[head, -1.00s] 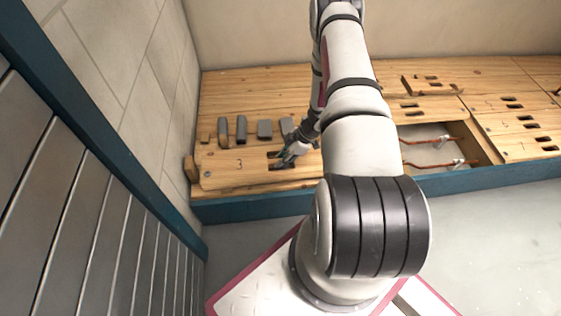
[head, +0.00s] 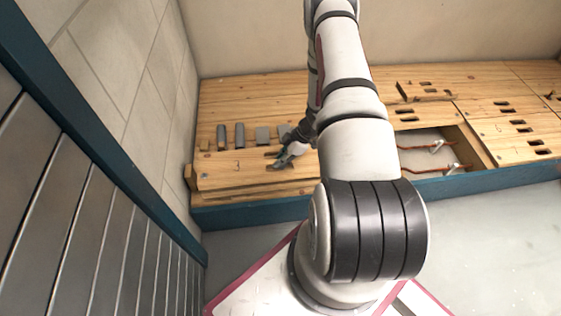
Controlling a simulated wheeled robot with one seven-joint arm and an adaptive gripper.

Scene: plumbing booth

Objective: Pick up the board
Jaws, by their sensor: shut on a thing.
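The board (head: 222,174) is a long, pale wooden plank marked 3, at the front left of the wooden deck. My gripper (head: 277,163) points down at the slot near the board's right part and is shut on the board there. The board looks slightly raised, with a strip of wood showing below its front edge. My arm hides the board's right end, and the fingertips are small and partly hidden in the slot.
Several grey blocks (head: 239,135) stand in a row behind the board. The stone wall and the slatted metal panel (head: 100,220) are close on the left. An open bay with copper pipes (head: 430,168) lies right of my arm.

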